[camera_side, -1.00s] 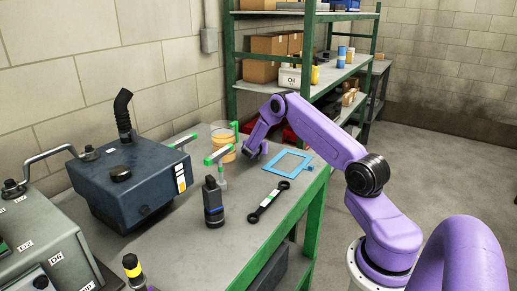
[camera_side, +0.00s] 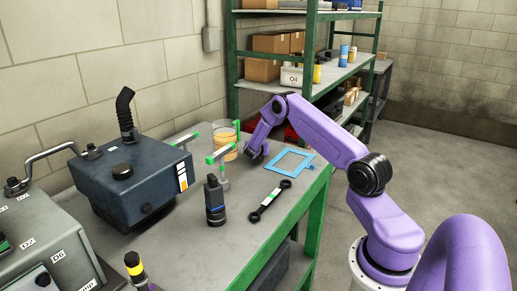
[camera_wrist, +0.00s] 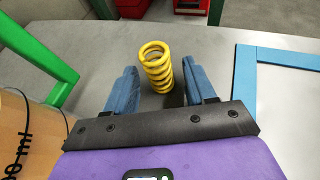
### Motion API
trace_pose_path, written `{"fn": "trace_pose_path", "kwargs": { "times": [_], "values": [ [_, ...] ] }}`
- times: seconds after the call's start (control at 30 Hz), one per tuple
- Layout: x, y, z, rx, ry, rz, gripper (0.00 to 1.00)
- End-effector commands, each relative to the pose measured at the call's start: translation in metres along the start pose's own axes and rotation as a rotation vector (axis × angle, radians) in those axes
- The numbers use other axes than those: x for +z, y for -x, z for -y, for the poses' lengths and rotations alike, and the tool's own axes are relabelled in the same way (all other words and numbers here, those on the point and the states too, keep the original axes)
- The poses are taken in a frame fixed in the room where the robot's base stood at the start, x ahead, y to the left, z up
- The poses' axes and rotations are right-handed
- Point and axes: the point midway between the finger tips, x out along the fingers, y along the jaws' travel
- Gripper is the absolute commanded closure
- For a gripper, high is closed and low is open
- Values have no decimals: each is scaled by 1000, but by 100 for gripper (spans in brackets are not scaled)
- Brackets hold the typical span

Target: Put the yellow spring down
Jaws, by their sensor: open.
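The yellow spring (camera_wrist: 157,68) is upright on the grey table in the wrist view, between the two blue fingers of my gripper (camera_wrist: 160,72). The fingers are spread, with a visible gap on either side of the coil. In the side view my gripper (camera_side: 252,153) is low at the table's far end, beside the measuring jug. I cannot make out the spring there; it seems hidden by the gripper.
A measuring jug (camera_side: 226,140) with orange liquid and green-ended stands (camera_side: 221,155) are left of my gripper. A blue frame (camera_side: 289,161) lies on the right. A black connecting rod (camera_side: 270,200) and a dark injector-like part (camera_side: 214,200) are nearer. Bare table (camera_side: 190,235) lies in front.

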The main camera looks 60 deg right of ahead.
Motion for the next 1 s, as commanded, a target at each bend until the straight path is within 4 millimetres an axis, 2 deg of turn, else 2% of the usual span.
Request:
{"fn": "trace_pose_path", "kwargs": {
  "times": [0.17, 0.5, 0.7, 1.0],
  "values": [
    [0, 19, -1, 2, 2, -1, 45],
    [0, 78, -1, 3, 1, -1, 45],
    [0, 106, -1, 3, 1, 0, 45],
    [0, 120, 0, 0, 0, 0, 45]
  ]
}}
